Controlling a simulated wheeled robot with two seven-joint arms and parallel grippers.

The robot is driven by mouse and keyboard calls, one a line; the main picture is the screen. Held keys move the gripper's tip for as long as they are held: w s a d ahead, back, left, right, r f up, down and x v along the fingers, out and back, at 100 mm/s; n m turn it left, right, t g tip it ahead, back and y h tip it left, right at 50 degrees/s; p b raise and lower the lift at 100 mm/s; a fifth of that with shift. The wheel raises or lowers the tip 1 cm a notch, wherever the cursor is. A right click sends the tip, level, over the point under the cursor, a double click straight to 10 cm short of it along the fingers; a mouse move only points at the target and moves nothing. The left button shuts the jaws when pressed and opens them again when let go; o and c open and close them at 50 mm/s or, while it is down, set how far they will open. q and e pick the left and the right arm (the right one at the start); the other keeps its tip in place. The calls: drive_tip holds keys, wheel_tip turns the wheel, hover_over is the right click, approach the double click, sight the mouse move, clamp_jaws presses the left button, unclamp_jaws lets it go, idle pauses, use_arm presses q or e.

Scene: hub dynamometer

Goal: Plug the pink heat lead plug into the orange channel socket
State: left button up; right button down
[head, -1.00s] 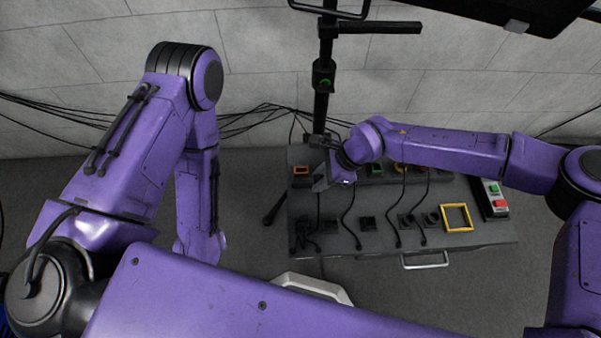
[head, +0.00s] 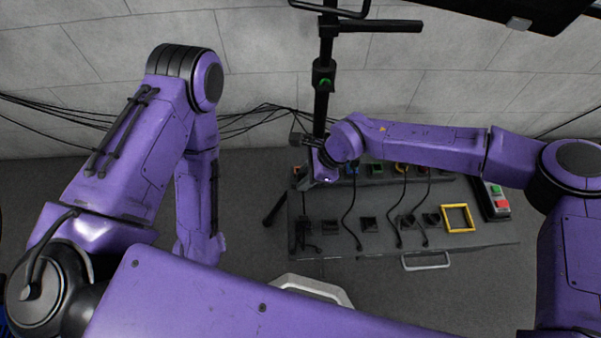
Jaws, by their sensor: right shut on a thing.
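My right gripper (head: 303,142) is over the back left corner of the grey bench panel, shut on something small. I take this to be the pink heat lead plug, but no pink shows and the wrist and fingers hide it. A thin dark lead (head: 303,208) runs down the panel below this gripper.
The bench panel (head: 470,236) has blue, green and other coloured sockets along the back. Dark holders (head: 368,223) and leads lie in front. A yellow frame (head: 457,218) and a button box (head: 496,200) are at the right. A black post (head: 323,100) stands close behind my right gripper.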

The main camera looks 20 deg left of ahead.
drive_tip(key=shift+w+a+f+b, duration=0.1)
drive_tip(key=shift+w+a+b, duration=0.3)
drive_tip(key=shift+w, duration=0.6)
drive_tip(key=shift+w+a+b, duration=0.25)
drive_tip(key=shift+w+b, duration=0.3)
drive_tip(key=shift+w, duration=0.4)
drive_tip(key=shift+w+a+f+b, duration=0.1)
drive_tip(key=shift+w+a+b, duration=0.3)
drive_tip(key=shift+w, duration=0.6)
drive_tip(key=shift+w+r, duration=0.2)
drive_tip(key=shift+w, duration=0.25)
drive_tip(key=shift+b, duration=0.3)
drive_tip(key=shift+f, duration=0.45)
drive_tip(key=shift+f+b, duration=0.2)
drive_tip(key=shift+b, duration=0.15)
drive_tip(key=shift+f+b, duration=0.9)
drive_tip(key=shift+f, duration=0.4)
